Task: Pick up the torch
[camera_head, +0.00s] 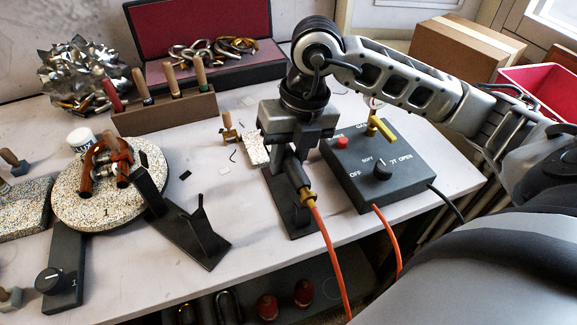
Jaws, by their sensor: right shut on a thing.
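The torch (298,176) shows as a dark handle with a brass fitting at its lower end, and an orange hose (322,235) runs from it over the table's front edge. My right gripper (289,152) comes down from above and is shut on the torch. The jaws hide the torch's upper part and nozzle. A dark flat stand (298,226) lies right under the torch; I cannot tell whether they touch. My left gripper is not in view.
A dark control box (360,185) with a knob and yellow lever stands close right of the gripper. A black angled rest (190,232) and a round speckled turntable (105,208) with copper-coloured parts stand left. A wooden tool rack (165,115) stands behind.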

